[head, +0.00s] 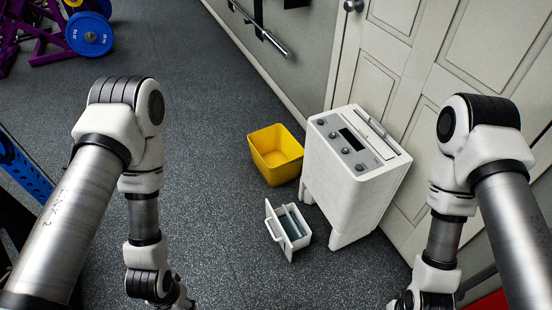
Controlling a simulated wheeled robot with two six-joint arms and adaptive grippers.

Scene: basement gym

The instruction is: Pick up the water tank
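The water tank appears to be the small white open box (290,236) with a handle on its front. It sits on the dark speckled floor, and its inside looks grey. It is close to the lower front of a white dehumidifier-like appliance (345,185) with knobs and a dark display on top. My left arm comes down at the left and my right arm comes down at the right of the tank. Both grippers are cut off at or below the bottom edge, so their fingers do not show. Neither arm touches the tank.
A yellow bin (276,154) stands on the floor just behind the tank. A pale panelled door (400,60) and wall are behind the appliance. A purple rack with a blue weight plate (90,34) is at the far left. The floor left of the tank is clear.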

